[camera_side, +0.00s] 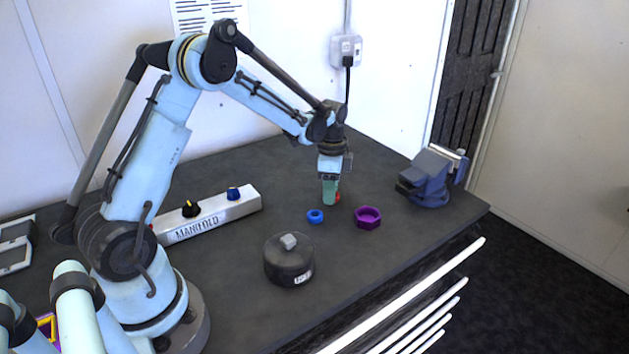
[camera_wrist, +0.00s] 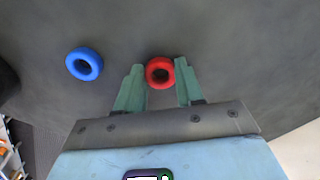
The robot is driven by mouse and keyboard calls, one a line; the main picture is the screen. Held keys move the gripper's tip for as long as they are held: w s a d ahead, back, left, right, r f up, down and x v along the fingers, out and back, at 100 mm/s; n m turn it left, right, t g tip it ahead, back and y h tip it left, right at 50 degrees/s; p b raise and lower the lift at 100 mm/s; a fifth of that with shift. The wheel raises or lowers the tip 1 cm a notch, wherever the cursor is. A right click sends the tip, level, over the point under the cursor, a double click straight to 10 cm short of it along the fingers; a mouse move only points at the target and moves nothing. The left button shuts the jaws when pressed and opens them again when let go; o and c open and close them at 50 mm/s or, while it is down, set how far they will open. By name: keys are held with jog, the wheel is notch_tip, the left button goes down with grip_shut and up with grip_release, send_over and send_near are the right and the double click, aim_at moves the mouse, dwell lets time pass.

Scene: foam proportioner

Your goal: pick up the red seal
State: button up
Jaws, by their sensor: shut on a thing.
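The red seal (camera_wrist: 151,72) is a small ring, seen in the wrist view between the two green fingers of my gripper (camera_wrist: 160,74). My gripper is shut on it. In the side view the red seal (camera_side: 338,197) shows only as a red bit beside the fingertips of my gripper (camera_side: 330,201), which point down at the dark bench top. Most of the seal is hidden there by the fingers. I cannot tell whether it is touching the bench.
A blue ring (camera_side: 315,216) lies just left of my gripper, and a purple ring (camera_side: 368,217) lies to its right. A dark round pot (camera_side: 289,262) stands nearer the front. A white manifold block (camera_side: 215,217) is at left, a blue vise (camera_side: 430,180) at right.

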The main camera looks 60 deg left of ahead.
jog(key=shift+c, duration=0.4)
jog(key=shift+r, duration=0.1)
notch_tip(320, 180, up, 4)
jog(key=s+d+r, duration=0.3)
jog(key=d+r, duration=0.3)
jog(key=d, duration=0.5)
jog(key=shift+w+d+f, duration=0.1)
jog(key=shift+w+f, duration=0.6)
jog(key=shift+f, duration=0.55)
jog(key=shift+w+d+f, duration=0.1)
jog(key=shift+w+f, duration=0.65)
jog(key=shift+f, duration=0.5)
jog(key=shift+w+f, duration=0.7)
jog(key=shift+f, duration=0.55)
